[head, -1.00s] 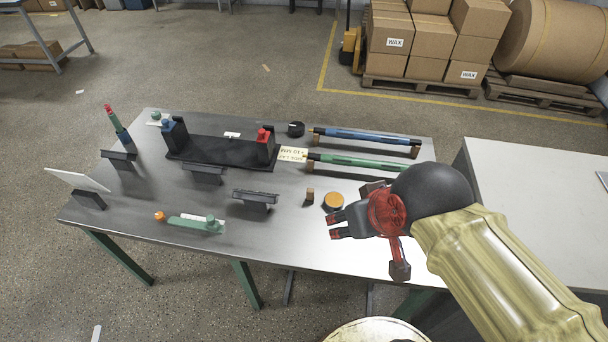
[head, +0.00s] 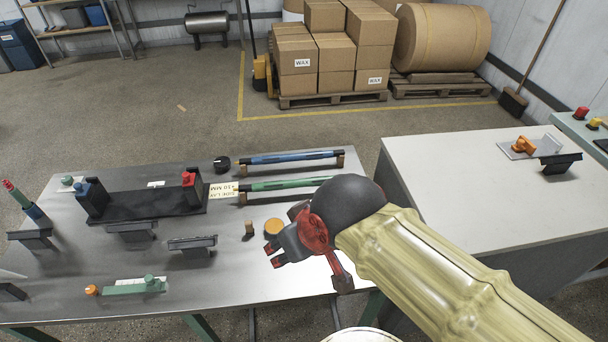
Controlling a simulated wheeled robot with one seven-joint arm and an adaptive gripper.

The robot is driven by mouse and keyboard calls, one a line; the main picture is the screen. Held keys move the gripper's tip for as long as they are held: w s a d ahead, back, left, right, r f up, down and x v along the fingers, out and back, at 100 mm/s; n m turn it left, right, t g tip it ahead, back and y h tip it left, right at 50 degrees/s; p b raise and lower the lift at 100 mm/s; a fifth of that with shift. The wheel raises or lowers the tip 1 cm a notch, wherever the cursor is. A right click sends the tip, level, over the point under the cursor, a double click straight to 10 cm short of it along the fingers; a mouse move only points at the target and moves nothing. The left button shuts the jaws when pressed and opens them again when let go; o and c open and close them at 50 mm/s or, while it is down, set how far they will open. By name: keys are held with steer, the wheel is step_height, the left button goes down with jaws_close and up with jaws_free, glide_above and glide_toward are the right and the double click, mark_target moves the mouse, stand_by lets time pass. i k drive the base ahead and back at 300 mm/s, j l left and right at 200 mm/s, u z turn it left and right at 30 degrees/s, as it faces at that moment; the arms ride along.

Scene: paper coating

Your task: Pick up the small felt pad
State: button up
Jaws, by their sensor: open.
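No item is clearly recognisable as a felt pad. A small upright tan-brown block (head: 249,229) and a round orange disc with a dark rim (head: 274,227) stand side by side on the metal table (head: 215,270). Either is too small to tell its material. My gripper (head: 272,254) is open and appears empty, just in front of the disc in the picture, with its fingers pointing left. Its height above the table is hard to tell.
A blue bar (head: 290,158) and a green bar (head: 285,184) rest on supports behind. Black holders (head: 192,243) and a green-based tool (head: 135,287) lie left. A pale bench (head: 470,190) stands right. The table front near my gripper is clear.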

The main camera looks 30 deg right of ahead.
mark_target(250, 229)
steer(key=i+j+z, duration=0.1)
steer(key=j, duration=0.25)
steer(key=i+j+z, duration=0.1)
steer(key=j, duration=0.25)
steer(key=i+j+z, duration=0.15)
steer(key=j, duration=0.25)
steer(key=i, duration=0.1)
